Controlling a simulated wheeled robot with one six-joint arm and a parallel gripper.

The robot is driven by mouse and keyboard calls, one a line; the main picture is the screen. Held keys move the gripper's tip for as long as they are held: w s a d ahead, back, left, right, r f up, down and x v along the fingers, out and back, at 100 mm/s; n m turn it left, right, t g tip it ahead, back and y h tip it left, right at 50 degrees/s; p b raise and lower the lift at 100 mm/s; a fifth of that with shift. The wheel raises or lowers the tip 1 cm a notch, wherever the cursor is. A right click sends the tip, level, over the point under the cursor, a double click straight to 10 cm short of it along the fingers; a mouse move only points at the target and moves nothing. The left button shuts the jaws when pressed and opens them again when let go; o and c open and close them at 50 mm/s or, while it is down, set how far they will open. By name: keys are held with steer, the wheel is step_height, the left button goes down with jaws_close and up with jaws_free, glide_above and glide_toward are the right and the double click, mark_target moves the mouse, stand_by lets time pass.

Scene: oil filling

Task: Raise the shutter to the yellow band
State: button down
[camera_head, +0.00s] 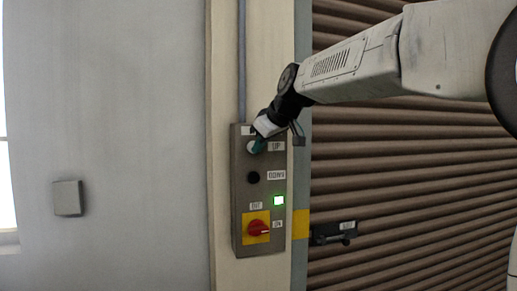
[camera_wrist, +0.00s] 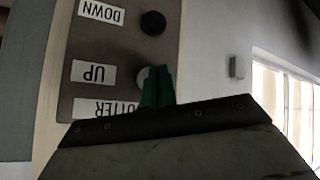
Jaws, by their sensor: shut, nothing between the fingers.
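The brown slatted shutter (camera_head: 420,190) fills the right of the head view down to the picture's bottom; its lower edge is not in view. The yellow band (camera_head: 300,224) is on the grey upright beside it. The control panel (camera_head: 240,205) hangs on the wall to the left, with the UP button (camera_head: 250,147) above the black DOWN button (camera_head: 253,177). My gripper (camera_head: 258,145) is shut, its green fingertips at the UP button. In the wrist view the fingers (camera_wrist: 158,86) overlap the pale UP button (camera_wrist: 142,76); I cannot tell whether they press it.
A dark latch (camera_head: 332,233) is mounted on the shutter side near the yellow band. A grey box (camera_head: 67,198) is on the left wall.

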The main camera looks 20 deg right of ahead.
steer(key=shift+w, duration=0.15)
steer(key=shift+w, duration=0.3)
steer(key=shift+w, duration=0.55)
stand_by(0.7)
steer(key=shift+s, duration=0.2)
stand_by(4.6)
steer(key=shift+s, duration=0.8)
steer(key=shift+s, duration=2.5)
